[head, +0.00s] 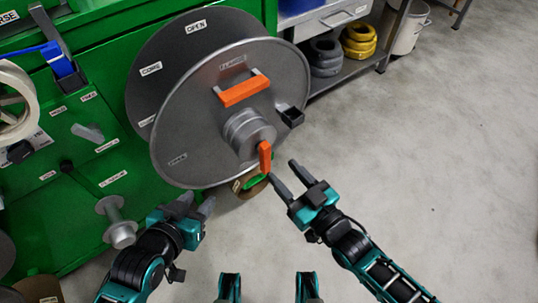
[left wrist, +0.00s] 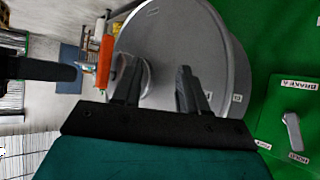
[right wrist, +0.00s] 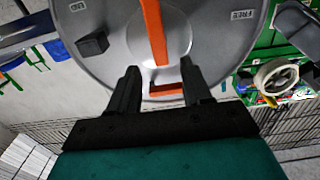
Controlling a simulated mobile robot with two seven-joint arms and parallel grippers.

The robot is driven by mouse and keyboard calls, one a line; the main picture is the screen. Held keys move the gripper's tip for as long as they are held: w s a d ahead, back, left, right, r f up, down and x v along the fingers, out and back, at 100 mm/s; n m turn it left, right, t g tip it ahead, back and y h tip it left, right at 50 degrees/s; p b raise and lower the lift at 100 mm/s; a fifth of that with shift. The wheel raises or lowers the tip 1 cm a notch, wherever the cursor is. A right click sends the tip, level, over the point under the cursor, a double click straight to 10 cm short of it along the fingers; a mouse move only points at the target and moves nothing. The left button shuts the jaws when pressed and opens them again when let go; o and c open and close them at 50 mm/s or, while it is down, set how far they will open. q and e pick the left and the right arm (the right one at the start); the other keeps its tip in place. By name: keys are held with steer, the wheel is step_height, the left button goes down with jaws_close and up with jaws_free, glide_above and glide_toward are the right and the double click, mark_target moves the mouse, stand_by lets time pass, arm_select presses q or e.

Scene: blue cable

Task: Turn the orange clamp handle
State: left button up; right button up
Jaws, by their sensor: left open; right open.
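A grey reel disc (head: 190,110) carries two orange parts. An orange lever (head: 265,157) sticks out at the end of the central hub (head: 248,133); it also shows large in the right wrist view (right wrist: 153,32) and in the left wrist view (left wrist: 105,62). An orange bar on brackets (head: 244,91) sits higher on the disc face. My right gripper (head: 282,170) is open and empty, just right of and below the lever, apart from it. My left gripper (head: 198,200) is open and empty, below the disc and left of the lever.
A green labelled panel (head: 60,215) with a grey spindle (head: 118,225) stands at the left. A black block (head: 291,117) juts from the disc's right side. A shelf with grey (head: 326,57) and yellow coils (head: 359,42) is behind. The floor at right is clear.

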mark_target(268, 154)
steer(key=b+x, duration=0.1)
steer(key=x, duration=0.6)
jaws_close()
stand_by(0.3)
